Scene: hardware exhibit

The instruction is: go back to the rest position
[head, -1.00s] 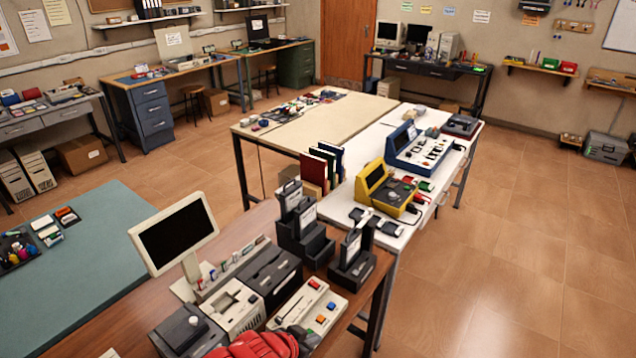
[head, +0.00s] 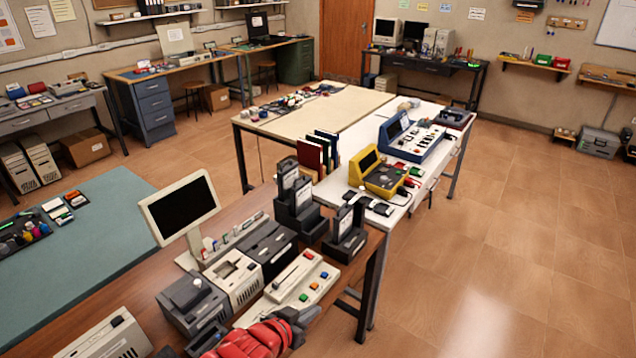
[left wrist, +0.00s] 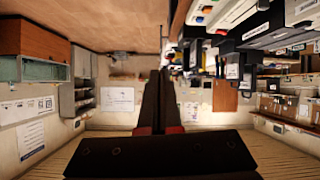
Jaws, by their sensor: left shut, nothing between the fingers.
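My left gripper (head: 296,318) shows at the bottom of the head view, at the end of my red arm. It is over the front edge area of the brown wooden table (head: 330,275), close to a beige panel with coloured buttons (head: 303,278). In the left wrist view its two dark fingers (left wrist: 158,76) lie together, shut and empty. The room appears upside down in that view. My right gripper is in neither view.
The brown table also bears a monitor (head: 180,208), grey devices and black upright holders (head: 345,238). A white table with a yellow device (head: 380,178) and a blue device (head: 412,143) stands beyond. Open tiled floor (head: 500,260) lies to the right.

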